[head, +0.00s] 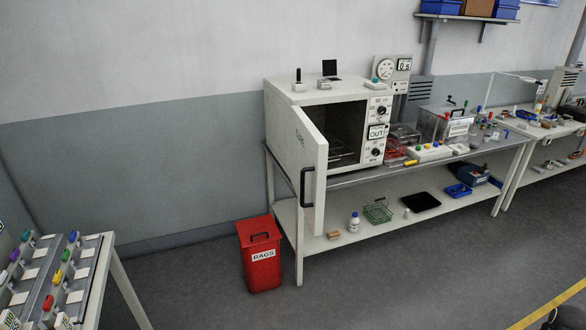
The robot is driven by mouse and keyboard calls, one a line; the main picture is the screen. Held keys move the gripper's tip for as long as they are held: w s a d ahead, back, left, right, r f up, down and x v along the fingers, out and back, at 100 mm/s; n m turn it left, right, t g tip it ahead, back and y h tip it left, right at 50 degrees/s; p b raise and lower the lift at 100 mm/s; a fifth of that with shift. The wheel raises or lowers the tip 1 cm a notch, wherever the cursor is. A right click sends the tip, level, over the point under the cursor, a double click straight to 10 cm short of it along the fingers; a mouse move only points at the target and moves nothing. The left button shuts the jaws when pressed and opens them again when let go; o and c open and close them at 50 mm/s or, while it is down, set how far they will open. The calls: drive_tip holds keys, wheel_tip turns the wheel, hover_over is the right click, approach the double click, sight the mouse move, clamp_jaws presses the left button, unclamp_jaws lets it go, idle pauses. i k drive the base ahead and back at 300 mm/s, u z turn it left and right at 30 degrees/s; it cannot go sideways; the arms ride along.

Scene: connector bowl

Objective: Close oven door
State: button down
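A white box oven (278,98) stands on the left end of a workbench in the head view. Its white door (297,143) is hinged on the left and swung wide open toward me. A dark vertical handle (306,187) is on the door's free edge, low down. The dark cavity with a wire rack (342,152) shows behind the door. A control panel with knobs and a small display (377,132) is at the oven's right. My gripper is not in view.
A red bin marked RAGS (260,262) stands on the floor left of the bench (400,174). A rack table (107,250) is at the lower left. Bottles, trays and a basket (377,211) sit on the lower shelf. The floor (390,280) before the bench is clear.

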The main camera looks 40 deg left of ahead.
sight(309, 148)
drive_tip(key=u, duration=1.6)
drive_tip(key=i, duration=1)
drive_tip(key=u, duration=1.65)
drive_tip(key=i, duration=0.3)
drive_tip(key=u, duration=0.1)
drive_tip(key=k, duration=0.9)
drive_tip(key=z, duration=0.1)
